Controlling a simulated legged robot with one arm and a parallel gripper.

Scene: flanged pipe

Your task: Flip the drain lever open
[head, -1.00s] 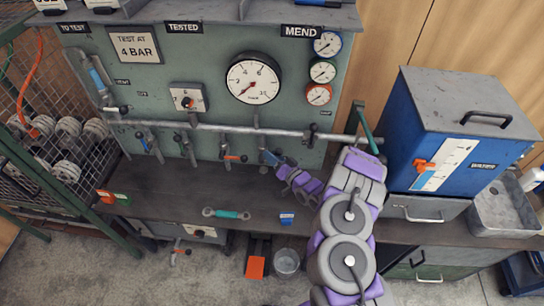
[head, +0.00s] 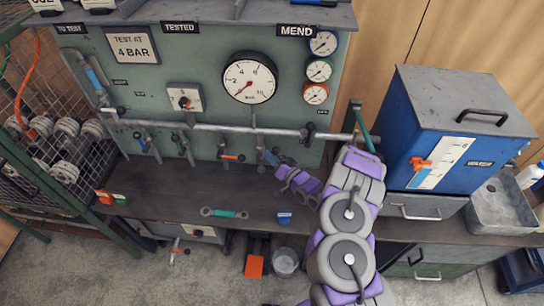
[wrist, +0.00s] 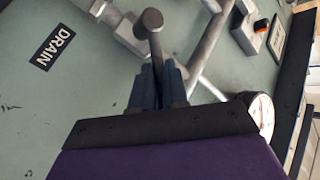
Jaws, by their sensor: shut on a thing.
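My gripper (wrist: 158,88) has its blue fingers closed around a dark grey rod-like lever (wrist: 153,45) with a rounded end, close to the DRAIN label (wrist: 54,47) in the wrist view. I take this as the drain lever. A grey pipe fitting (wrist: 132,37) sits just beside it; the lever's pivot is partly hidden. There the held lever is too small to make out clearly.
A horizontal pipe (head: 230,130) with several valves crosses the panel below the large gauge (head: 249,78). A blue tank (head: 447,130) stands right of my arm.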

